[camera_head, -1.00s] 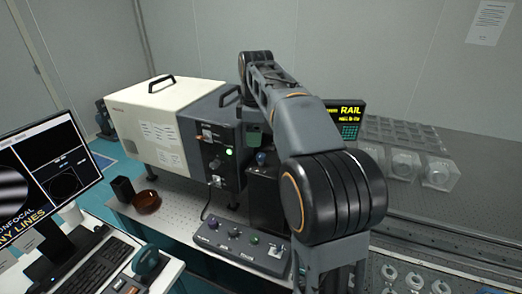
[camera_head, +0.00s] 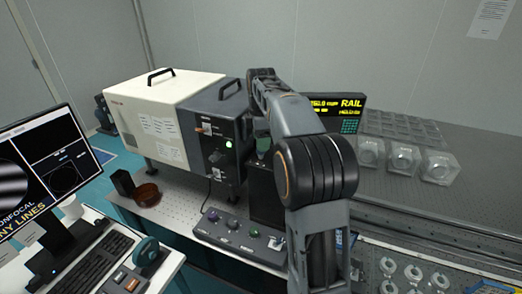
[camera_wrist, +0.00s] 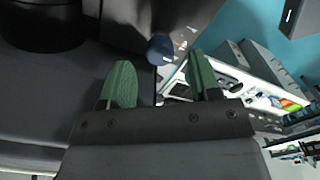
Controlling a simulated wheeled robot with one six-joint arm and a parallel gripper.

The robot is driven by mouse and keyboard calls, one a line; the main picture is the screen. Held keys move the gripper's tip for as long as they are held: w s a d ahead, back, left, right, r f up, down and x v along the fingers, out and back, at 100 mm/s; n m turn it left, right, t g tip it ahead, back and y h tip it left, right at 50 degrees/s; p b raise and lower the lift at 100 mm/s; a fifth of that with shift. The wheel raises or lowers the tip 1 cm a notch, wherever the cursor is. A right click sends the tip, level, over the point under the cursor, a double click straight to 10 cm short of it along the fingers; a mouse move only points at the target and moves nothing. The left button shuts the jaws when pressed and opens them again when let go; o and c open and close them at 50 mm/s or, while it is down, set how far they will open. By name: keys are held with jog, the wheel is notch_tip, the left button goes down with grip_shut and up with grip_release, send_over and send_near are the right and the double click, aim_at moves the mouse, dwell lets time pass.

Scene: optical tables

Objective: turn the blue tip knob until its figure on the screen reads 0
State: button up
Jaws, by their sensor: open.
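In the wrist view, the blue knob (camera_wrist: 160,48) shows just beyond the gap between the green fingers of my gripper (camera_wrist: 160,74). The fingers are apart, one on each side of the knob's line, and I see no contact. The screen (camera_head: 38,172) at the left shows grey fringes, a dark round figure and yellow text ending in "NY LINES". I cannot read a tip figure on it.
Clear blocks (camera_head: 405,158) stand at right.

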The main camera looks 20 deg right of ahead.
jog(key=shift+f, duration=1.8)
jog(key=shift+c, duration=0.5)
jog(key=c, duration=0.8)
